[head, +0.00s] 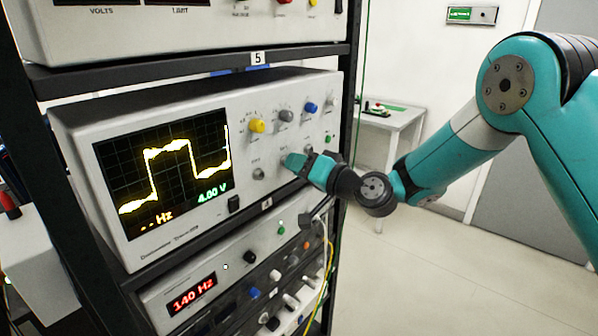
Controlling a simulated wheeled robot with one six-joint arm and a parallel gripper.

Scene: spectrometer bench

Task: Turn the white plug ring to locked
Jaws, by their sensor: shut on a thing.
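My gripper (290,160) is at the lower right of the oscilloscope's front panel (245,190). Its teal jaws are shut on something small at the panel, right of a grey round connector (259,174). The white plug ring cannot be made out. The jaws cover the spot they grip, so the ring's turn position is hidden.
Yellow (257,125), grey (286,115) and blue (310,107) knobs sit just above my gripper. A lower unit (226,267) with knobs and a yellow cable (330,262) is underneath. A rack post (352,60) stands close by. Floor to the right is clear.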

